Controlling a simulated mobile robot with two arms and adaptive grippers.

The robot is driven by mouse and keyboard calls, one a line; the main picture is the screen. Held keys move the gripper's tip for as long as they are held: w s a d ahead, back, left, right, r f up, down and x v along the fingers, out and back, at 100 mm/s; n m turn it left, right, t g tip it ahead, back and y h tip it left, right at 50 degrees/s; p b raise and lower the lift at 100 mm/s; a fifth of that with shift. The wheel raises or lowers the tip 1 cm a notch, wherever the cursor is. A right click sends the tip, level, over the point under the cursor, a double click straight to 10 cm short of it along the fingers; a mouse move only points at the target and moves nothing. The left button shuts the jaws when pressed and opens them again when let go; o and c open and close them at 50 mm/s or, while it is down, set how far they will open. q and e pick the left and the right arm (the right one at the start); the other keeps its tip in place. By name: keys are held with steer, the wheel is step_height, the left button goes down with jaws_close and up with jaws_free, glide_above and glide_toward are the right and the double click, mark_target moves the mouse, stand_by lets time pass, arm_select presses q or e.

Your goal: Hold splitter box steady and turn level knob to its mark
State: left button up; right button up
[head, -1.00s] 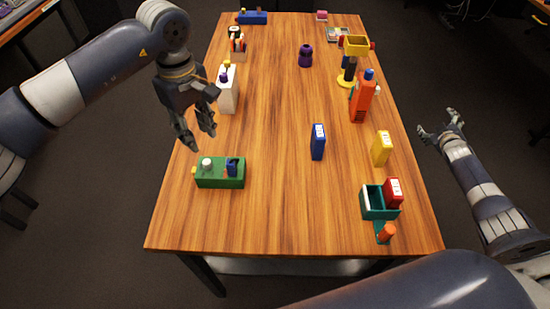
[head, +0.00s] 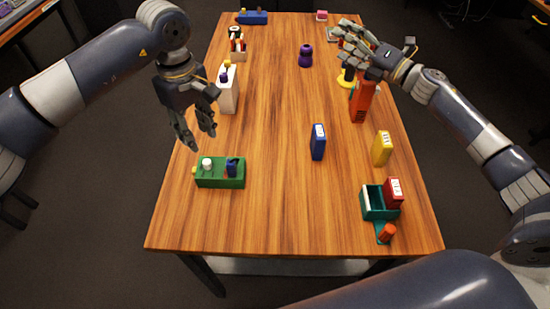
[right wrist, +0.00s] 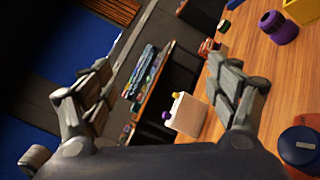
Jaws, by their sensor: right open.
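A green box (head: 220,179) sits at the front left of the table, with a white knob (head: 207,164) and a dark blue part (head: 231,167) on top. A white box (head: 228,97) with yellow and purple knobs stands further back on the left; it also shows in the right wrist view (right wrist: 187,114). I cannot tell for certain which is the splitter box. My left gripper (head: 203,138) is open and empty, in the air above and behind the green box.
A blue box (head: 318,142) stands mid-table, with a yellow box (head: 382,148) and an orange-red bottle-like object (head: 361,102) to its right. A teal tray (head: 373,213) with a red box is at the front right. A purple object (head: 305,56) stands further back.

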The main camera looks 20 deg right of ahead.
steer(key=s+a+f+n+g+y, duration=0.25)
steer(key=a+f+n, duration=0.2)
steer(key=a, duration=0.25)
steer(key=s+a+f+n+g+y, duration=0.1)
steer(key=s+a+f+n+g, duration=0.25)
steer(key=a+n, duration=0.2)
steer(key=n+g, duration=0.6)
steer(key=n, duration=0.4)
glide_toward(240, 168)
steer(key=shift+w+a, duration=0.15)
steer(key=shift+w, duration=0.1)
steer(key=shift+s+a+f, duration=0.1)
steer(key=shift+a+f, duration=0.05)
steer(key=shift+a, duration=0.1)
steer(key=x, duration=1)
steer(key=shift+a+f, duration=0.15)
steer(key=shift+a, duration=0.05)
steer(key=shift+c, duration=0.3)
